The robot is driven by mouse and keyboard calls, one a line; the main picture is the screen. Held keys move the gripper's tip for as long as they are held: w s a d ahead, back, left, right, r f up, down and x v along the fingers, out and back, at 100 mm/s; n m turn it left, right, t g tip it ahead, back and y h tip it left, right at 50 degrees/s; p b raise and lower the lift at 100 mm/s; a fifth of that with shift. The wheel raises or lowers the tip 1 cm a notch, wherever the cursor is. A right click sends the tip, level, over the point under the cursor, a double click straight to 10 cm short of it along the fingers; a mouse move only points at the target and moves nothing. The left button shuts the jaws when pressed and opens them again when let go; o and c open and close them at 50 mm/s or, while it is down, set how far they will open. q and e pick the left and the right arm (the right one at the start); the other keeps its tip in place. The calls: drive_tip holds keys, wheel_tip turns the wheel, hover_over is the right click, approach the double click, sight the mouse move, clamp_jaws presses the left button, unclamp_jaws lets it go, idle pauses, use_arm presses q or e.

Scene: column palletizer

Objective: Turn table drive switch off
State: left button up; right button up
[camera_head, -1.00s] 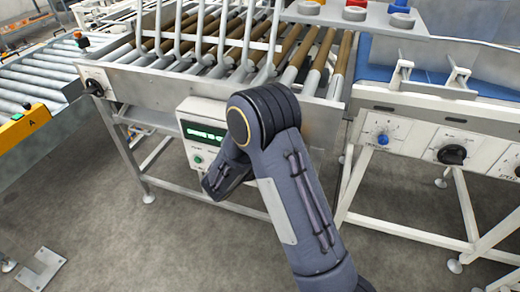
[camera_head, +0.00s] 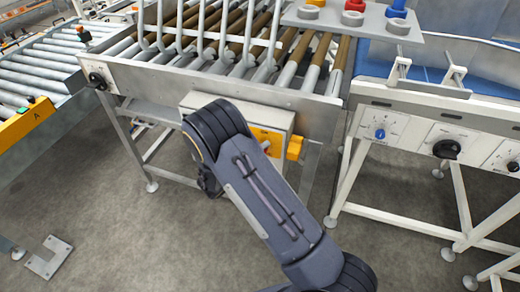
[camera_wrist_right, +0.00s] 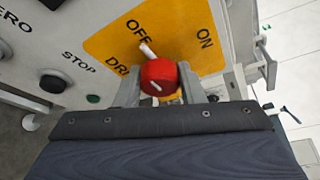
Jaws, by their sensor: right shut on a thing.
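The drive switch is a red knob (camera_wrist_right: 160,72) on a yellow plate (camera_wrist_right: 112,45) marked OFF, ON and a partly hidden word starting "DR". A white pointer on the knob's far side angles towards the OFF lettering. My right gripper (camera_wrist_right: 158,88) is shut on the red knob, one grey finger on each side of it. In the head view my right arm crosses in front of the control box (camera_head: 190,100); it hides the knob and the gripper's fingertips. Part of the yellow plate shows there (camera_head: 268,141). My left gripper is in neither view.
The box hangs below a roller table (camera_head: 220,85). A black rotary knob (camera_head: 97,80) is at its left end. A white panel with a blue knob (camera_head: 380,134) and a black knob (camera_head: 447,149) stands to the right. In the wrist view a dark button (camera_wrist_right: 52,83) sits near STOP.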

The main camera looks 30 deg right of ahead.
idle(0.3)
drive_tip(key=o, duration=1)
drive_tip(key=shift+a, duration=0.15)
drive_tip(key=b+v, duration=0.1)
drive_tip(key=v, duration=0.6)
drive_tip(key=shift+s+a+r, duration=0.1)
drive_tip(key=shift+s+a, duration=0.05)
drive_tip(key=shift+a, duration=0.15)
